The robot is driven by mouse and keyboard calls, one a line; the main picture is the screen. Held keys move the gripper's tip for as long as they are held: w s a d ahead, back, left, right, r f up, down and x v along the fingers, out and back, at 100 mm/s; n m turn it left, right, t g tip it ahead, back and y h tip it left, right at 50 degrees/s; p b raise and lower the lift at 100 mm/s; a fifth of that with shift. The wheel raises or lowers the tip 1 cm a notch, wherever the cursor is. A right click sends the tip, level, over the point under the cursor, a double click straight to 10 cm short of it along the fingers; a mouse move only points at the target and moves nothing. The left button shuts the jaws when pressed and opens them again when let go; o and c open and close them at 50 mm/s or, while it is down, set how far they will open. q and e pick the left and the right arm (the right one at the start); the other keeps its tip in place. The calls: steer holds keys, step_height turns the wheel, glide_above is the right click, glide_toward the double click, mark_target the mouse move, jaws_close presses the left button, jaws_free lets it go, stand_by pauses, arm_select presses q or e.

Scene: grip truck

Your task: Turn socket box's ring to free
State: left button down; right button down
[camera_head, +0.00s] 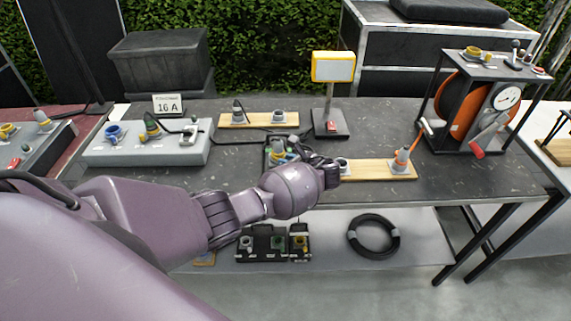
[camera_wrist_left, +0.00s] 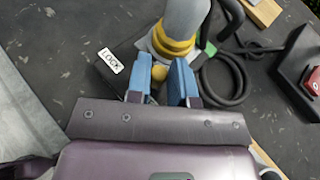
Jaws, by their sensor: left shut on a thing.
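The socket box (camera_head: 268,158) is a small dark box on the table, partly hidden behind my left gripper in the head view. In the left wrist view a grey plug (camera_wrist_left: 186,18) stands in it, with the yellow ring (camera_wrist_left: 170,45) around its base. A white LOCK label (camera_wrist_left: 110,61) lies left of the ring, and a bit of green (camera_wrist_left: 208,48) shows to its right. My left gripper (camera_wrist_left: 161,74) has its blue fingers on either side of the ring's yellow knob (camera_wrist_left: 158,71) and is shut on it. My right gripper is not in view.
A grey socket panel (camera_head: 150,155) stands left, and a wooden board with sockets (camera_head: 258,120) lies behind. Another board (camera_head: 372,171) with an orange-topped plug is right of my gripper. A lamp stand (camera_head: 330,122) and an orange cable reel (camera_head: 465,105) stand farther back. A black cable (camera_wrist_left: 235,80) loops beside the box.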

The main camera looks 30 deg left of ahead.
arm_select(q)
steer(key=shift+s+f+g, duration=0.1)
steer(key=shift+f+g, duration=0.1)
steer(key=shift+g, duration=0.1)
steer(key=c, duration=1.1)
jaws_free()
steer(key=shift+o, duration=0.2)
steer(key=shift+r, duration=0.1)
steer(key=shift+d, duration=0.1)
steer(key=v, duration=1)
steer(key=shift+d, duration=0.3)
steer(key=shift+r, duration=0.1)
